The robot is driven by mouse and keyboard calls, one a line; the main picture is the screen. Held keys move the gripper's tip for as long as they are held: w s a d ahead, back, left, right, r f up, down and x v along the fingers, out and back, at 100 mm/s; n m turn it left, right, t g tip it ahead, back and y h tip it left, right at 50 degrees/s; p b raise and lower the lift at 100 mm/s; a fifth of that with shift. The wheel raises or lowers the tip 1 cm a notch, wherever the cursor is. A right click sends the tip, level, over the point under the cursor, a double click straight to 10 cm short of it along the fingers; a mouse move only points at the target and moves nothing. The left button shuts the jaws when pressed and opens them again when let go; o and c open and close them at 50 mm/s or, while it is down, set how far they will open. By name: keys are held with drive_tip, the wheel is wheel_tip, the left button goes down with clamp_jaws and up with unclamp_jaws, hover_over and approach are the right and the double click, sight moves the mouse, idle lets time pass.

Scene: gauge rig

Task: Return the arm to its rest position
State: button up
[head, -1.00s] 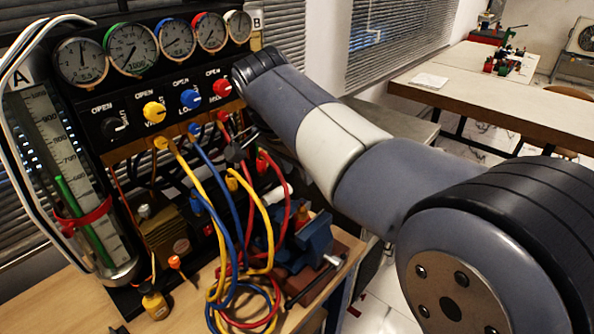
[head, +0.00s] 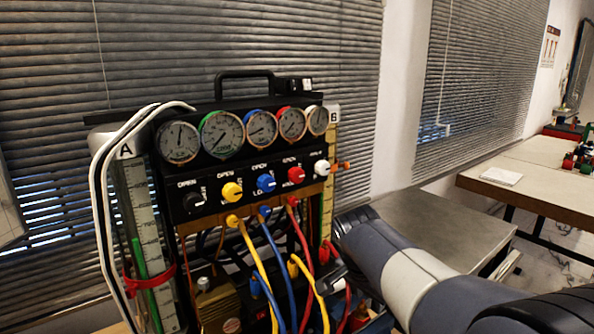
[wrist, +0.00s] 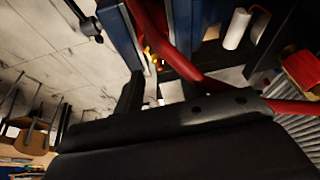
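My arm (head: 405,280) reaches in from the lower right of the head view, its far end low beside the right side of the gauge rig (head: 215,195). My gripper (wrist: 158,95) shows as a dark body with a finger standing up in the wrist view. I see nothing clearly held.
Gauges, coloured knobs and yellow, blue and red hoses (head: 305,240) cover the rig front, close to my arm. A grey table (head: 430,225) stands behind my arm. A pale workbench (head: 535,180) is farther right. Window blinds (head: 300,50) lie behind.

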drive_tip(key=shift+n, duration=0.5)
drive_tip(key=shift+m, duration=0.3)
